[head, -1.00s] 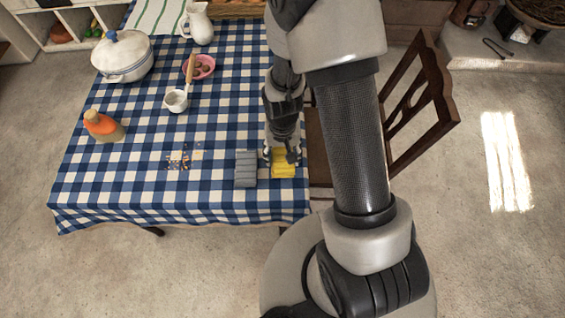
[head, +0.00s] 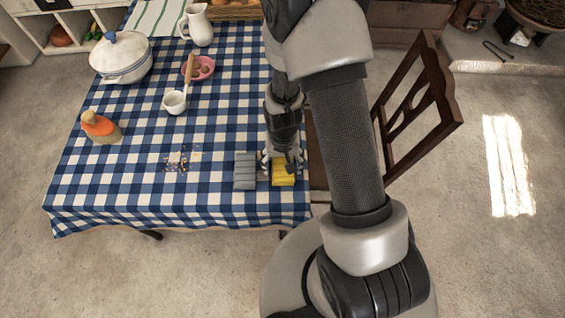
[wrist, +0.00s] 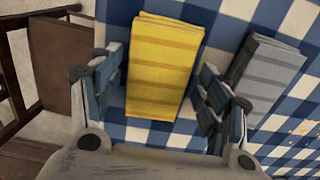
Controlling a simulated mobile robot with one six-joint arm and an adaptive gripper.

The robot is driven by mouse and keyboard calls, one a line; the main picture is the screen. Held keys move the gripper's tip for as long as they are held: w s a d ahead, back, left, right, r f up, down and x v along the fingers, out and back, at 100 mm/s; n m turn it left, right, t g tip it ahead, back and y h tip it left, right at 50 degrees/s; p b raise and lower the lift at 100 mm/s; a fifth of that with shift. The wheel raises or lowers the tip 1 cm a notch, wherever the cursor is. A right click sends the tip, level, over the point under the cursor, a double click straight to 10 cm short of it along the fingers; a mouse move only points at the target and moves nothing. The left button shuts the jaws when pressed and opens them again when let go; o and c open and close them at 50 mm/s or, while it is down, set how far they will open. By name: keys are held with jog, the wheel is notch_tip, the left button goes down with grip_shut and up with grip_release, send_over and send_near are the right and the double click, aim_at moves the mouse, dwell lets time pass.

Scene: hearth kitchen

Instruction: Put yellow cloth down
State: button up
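The yellow cloth (head: 283,174), folded into a flat pad, lies on the blue checked tablecloth near the table's right front corner. It also shows in the wrist view (wrist: 165,65). My gripper (head: 283,163) is over it, pointing down. In the wrist view my gripper (wrist: 160,92) is open, with one finger on each side of the cloth's near end. Checked fabric shows between the cloth and the right finger. The contact under the cloth is not clearly visible.
A folded grey cloth (head: 245,171) lies just left of the yellow one, close to my finger. A wooden chair (head: 420,110) is at right.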

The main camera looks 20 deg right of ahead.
jog(key=shift+o, duration=0.2)
notch_tip(320, 180, up, 12)
jog(key=p, duration=0.5)
notch_tip(320, 180, up, 8)
jog(key=t, duration=0.1)
send_over(282, 165)
jog(key=s+r+n+t, duration=0.3)
jog(key=s+r, duration=1.2)
jog(key=r, duration=0.5)
jog(key=shift+n+t, duration=0.3)
jog(key=shift+o, duration=0.5)
jog(key=shift+w+d+f, duration=0.1)
